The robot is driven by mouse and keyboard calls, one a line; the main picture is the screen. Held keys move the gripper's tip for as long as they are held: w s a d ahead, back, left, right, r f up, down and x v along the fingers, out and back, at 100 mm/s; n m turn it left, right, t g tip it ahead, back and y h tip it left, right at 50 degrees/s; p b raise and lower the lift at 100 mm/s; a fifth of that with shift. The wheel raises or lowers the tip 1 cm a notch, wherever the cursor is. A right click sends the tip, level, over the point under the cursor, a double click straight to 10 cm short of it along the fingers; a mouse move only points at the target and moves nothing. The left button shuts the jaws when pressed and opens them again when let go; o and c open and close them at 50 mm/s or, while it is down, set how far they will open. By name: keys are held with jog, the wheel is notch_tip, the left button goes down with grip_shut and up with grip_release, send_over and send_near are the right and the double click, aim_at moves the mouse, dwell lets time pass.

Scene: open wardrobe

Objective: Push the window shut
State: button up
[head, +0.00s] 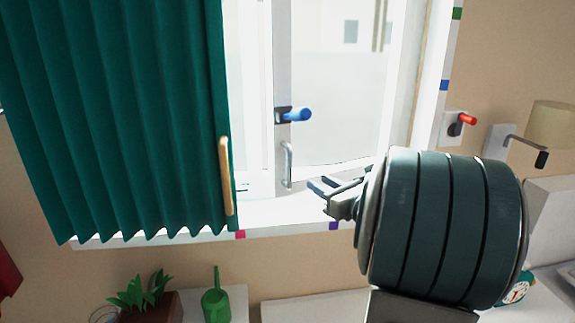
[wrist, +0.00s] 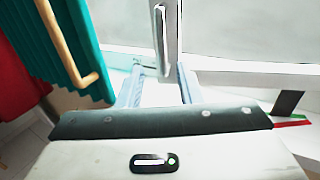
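The window (head: 345,80) has a white frame and a clear pane. Its sash edge carries a blue lever handle (head: 297,114) and, lower, a pale metal pull handle (head: 287,165). The sash stands at an angle to the frame, with an opening visible to its left. My gripper (head: 320,186) is just right of and slightly below the pull handle, above the sill. In the wrist view, its two fingers (wrist: 157,80) are apart with nothing between them. The pull handle (wrist: 161,40) stands upright beyond the fingertips; I cannot tell whether they touch the sash.
A green curtain (head: 120,110) with a wooden handle (head: 225,175) hangs left of the opening. The white sill (head: 290,213) runs below. A potted plant (head: 145,290) and green watering can (head: 216,300) stand lower left. A red switch (head: 466,119) and a lamp (head: 552,127) are right.

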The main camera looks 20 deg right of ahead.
aim_at(291, 166)
jog(key=p+x, duration=0.3)
jog(key=x, duration=1)
jog(key=shift+w, duration=0.35)
grip_shut()
